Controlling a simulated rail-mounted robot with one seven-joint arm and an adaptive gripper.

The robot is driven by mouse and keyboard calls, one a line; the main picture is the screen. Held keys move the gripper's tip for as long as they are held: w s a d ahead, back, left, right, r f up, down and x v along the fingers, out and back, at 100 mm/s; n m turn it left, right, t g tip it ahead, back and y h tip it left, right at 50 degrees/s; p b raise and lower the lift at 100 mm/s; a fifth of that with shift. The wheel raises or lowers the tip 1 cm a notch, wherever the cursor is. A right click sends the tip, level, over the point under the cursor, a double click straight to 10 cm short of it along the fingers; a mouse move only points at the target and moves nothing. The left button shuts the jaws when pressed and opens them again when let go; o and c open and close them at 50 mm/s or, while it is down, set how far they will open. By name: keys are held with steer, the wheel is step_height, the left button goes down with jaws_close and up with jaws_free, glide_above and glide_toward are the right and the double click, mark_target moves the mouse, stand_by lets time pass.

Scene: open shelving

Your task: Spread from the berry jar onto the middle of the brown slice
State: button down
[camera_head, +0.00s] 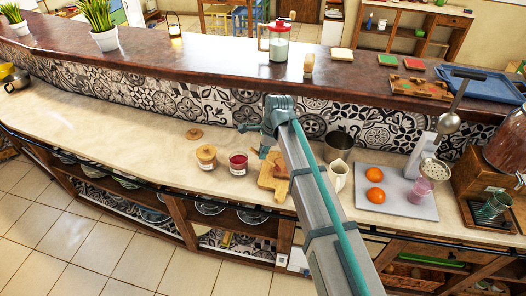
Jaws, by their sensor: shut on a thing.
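The berry jar (238,160), open with dark red contents, stands on the pale counter. A wooden board (267,183) lies just right of it, partly behind my arm. A small brown patch on the board (281,168) looks like the brown slice; my arm partly covers it. My gripper (263,153) hangs above the far edge of the board, right of the berry jar. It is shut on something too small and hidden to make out. I cannot tell whether any spread is on the slice.
A lidded jar (206,156) and a loose wooden lid (194,134) are left of the berry jar. A raised bar ledge runs behind.

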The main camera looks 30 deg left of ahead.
steer(key=shift+f, duration=0.3)
steer(key=shift+w, duration=0.1)
steer(key=shift+w+a, duration=0.15)
steer(key=shift+w, duration=0.55)
steer(key=shift+s, duration=0.1)
steer(key=shift+s+f, duration=0.1)
steer(key=shift+s, duration=0.65)
steer(key=shift+w, duration=0.1)
steer(key=shift+w, duration=0.75)
